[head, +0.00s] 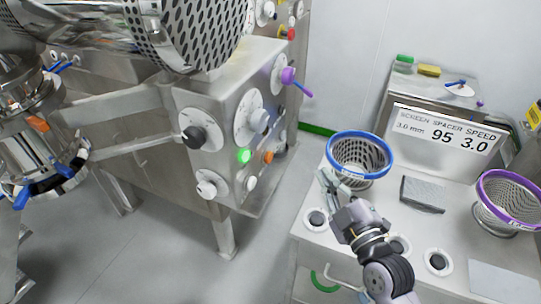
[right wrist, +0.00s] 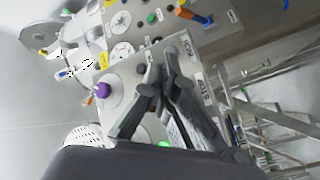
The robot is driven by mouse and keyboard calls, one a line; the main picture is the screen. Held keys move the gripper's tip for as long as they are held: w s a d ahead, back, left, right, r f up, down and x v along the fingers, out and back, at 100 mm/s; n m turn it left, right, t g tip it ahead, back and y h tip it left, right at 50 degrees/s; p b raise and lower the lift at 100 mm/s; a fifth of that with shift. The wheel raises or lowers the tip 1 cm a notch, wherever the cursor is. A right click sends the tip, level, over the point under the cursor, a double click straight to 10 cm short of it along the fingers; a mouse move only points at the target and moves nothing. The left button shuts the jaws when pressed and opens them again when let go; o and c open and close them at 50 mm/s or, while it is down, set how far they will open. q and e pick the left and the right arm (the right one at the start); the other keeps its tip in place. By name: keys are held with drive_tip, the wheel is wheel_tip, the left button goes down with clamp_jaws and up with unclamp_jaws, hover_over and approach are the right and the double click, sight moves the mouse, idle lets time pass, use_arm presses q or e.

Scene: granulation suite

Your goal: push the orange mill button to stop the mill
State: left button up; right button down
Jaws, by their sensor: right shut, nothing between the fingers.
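The orange mill button (head: 267,157) is a small round button on the steel control panel (head: 220,110) of the mill, just right of a lit green button (head: 244,155). My right gripper (head: 328,183) is shut and empty, right of the panel and apart from it, beside the blue-rimmed basket (head: 362,170). In the right wrist view my gripper's fingers (right wrist: 160,72) cover part of the panel. The lit green button (right wrist: 165,144) shows below them there, and I cannot make out the orange button. My left gripper is not in view.
The panel also carries several dials and a purple knob (head: 288,75) that sticks out. A steel table (head: 455,225) on the right bears the blue-rimmed basket, a purple-rimmed basket (head: 508,197) and a grey block (head: 423,194). Open floor lies between panel and table.

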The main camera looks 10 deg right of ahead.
sight(269, 157)
drive_tip(key=w+a+p, duration=0.1)
drive_tip(key=w+a, duration=0.4)
drive_tip(key=a, duration=0.2)
drive_tip(key=shift+a, duration=0.15)
idle(0.4)
idle(1.2)
drive_tip(key=shift+w+a+p, duration=0.25)
drive_tip(key=shift+a+p, duration=0.1)
drive_tip(key=shift+p, duration=0.05)
drive_tip(key=shift+w+a, duration=0.3)
drive_tip(key=shift+a, duration=0.1)
idle(0.7)
drive_tip(key=shift+s+d, duration=0.1)
drive_tip(key=shift+d, duration=0.05)
drive_tip(key=shift+s+d+p, duration=0.45)
drive_tip(key=shift+d, duration=0.15)
